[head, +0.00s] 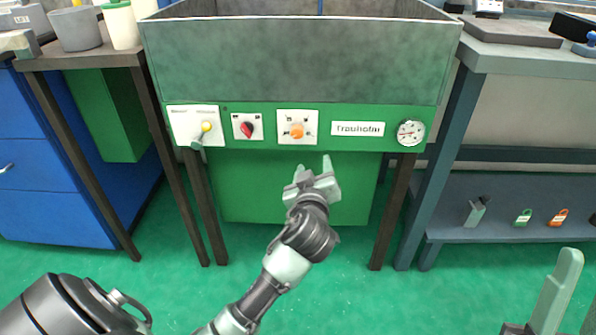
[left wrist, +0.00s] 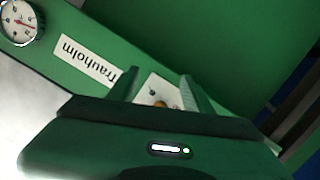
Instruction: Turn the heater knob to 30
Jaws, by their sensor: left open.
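The orange heater knob (head: 297,131) sits on a white dial plate (head: 285,119) in the middle of the green front panel. Its setting is too small to read. My left gripper (head: 314,166) is open and empty, just below and in front of the knob, its fingers pointing up toward the panel. In the left wrist view the knob (left wrist: 160,104) shows between the open fingers (left wrist: 160,90), partly hidden by the gripper body. The fingers appear apart from the knob. My right gripper (head: 562,290) is cut off at the lower right corner.
A Trauholm label (head: 358,129) and a round gauge (head: 410,132) are to the right. The grey tank (head: 290,60) rises above the panel.

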